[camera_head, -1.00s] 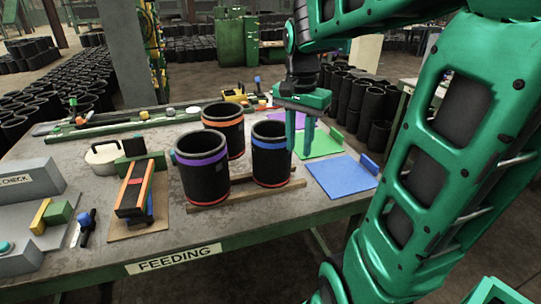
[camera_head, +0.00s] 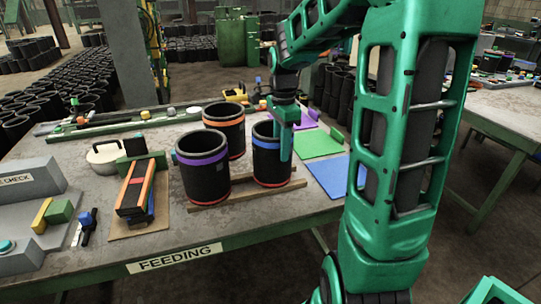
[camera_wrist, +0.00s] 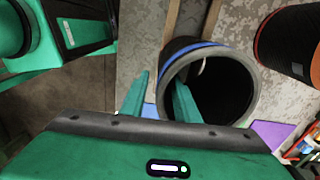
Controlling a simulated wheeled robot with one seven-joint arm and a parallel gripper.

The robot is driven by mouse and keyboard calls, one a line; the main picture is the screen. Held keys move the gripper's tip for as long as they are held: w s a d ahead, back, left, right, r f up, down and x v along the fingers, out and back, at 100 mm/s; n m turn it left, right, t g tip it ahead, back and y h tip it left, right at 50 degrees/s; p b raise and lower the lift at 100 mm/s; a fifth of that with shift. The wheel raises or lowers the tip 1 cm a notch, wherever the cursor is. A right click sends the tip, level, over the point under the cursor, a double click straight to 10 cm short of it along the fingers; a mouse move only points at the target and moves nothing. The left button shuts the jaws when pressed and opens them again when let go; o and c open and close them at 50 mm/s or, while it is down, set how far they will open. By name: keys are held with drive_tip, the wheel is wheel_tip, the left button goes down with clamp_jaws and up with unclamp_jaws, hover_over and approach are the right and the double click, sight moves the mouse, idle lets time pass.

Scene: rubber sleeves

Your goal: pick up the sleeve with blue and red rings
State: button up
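The black sleeve with a blue ring near its top and a red ring at its base (camera_head: 266,163) stands upright on wooden slats on the table. In the wrist view its open mouth (camera_wrist: 225,90) faces the camera. My gripper (camera_head: 283,150) is at the sleeve's right side, pointing down. In the wrist view my gripper (camera_wrist: 161,82) is open, with one finger outside the rim and the other over or inside the mouth, so the near wall lies between them. Contact with the wall cannot be told.
A purple-ringed sleeve (camera_head: 202,170) stands to the left and an orange-ringed sleeve (camera_head: 224,120) behind. Blue (camera_head: 330,178), green (camera_head: 318,146) and purple (camera_head: 302,122) mats lie to the right. A black-and-orange device (camera_head: 134,190) and a pot (camera_head: 104,158) are on the left.

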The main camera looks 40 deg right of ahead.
drive_tip(key=shift+w+a+f, duration=0.1)
drive_tip(key=shift+f, duration=1.25)
drive_tip(key=shift+a+f, duration=0.1)
drive_tip(key=shift+f, duration=1.2)
clamp_jaws()
drive_tip(key=shift+r, duration=0.1)
